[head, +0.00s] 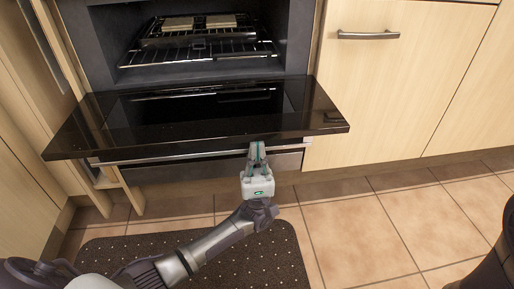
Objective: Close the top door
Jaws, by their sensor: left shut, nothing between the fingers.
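The oven door (200,118) is a dark glossy panel that hangs open, folded down and jutting out from the oven (90,30). Above it the oven cavity is open, with wire racks (200,52) inside. My left gripper (257,146) is shut and empty, with its fingertips at the door's front edge, right of the middle. I cannot tell whether the fingertips touch the door. My right gripper is not in view.
Two pale slabs (178,24) lie on the upper rack. Below the door is another dark front (210,167). Wooden cabinets with a metal handle (368,36) stand to the right. A dark dotted mat (270,262) lies on the tiled floor, with clear tiles to its right.

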